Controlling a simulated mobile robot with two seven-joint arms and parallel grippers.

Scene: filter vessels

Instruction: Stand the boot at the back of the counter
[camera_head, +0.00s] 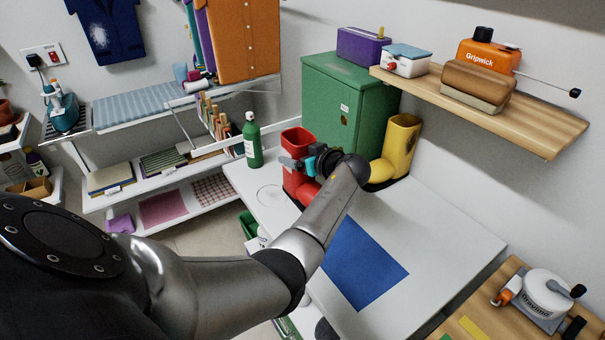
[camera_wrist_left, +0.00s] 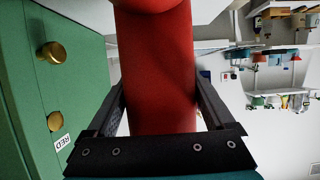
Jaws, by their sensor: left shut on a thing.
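A red boot (camera_head: 298,139) is upright at the back left of the white counter (camera_head: 440,225), in front of the green cabinet. My left gripper (camera_head: 297,163) is shut on its shaft. In the left wrist view the red shaft (camera_wrist_left: 155,70) fills the space between the two fingers (camera_wrist_left: 160,108). The wrist hides part of the boot, and I cannot tell whether its sole touches the counter. A yellow boot (camera_head: 402,135) stands upright at the back, right of the cabinet front. My right gripper is not in view.
The green cabinet (camera_head: 325,105) stands close behind the red boot. A green bottle (camera_head: 252,142) stands to its left, near a faint ring (camera_head: 270,195) on the counter. A blue mat (camera_head: 362,262) lies nearer the front. A wooden shelf (camera_head: 540,130) overhangs the right side.

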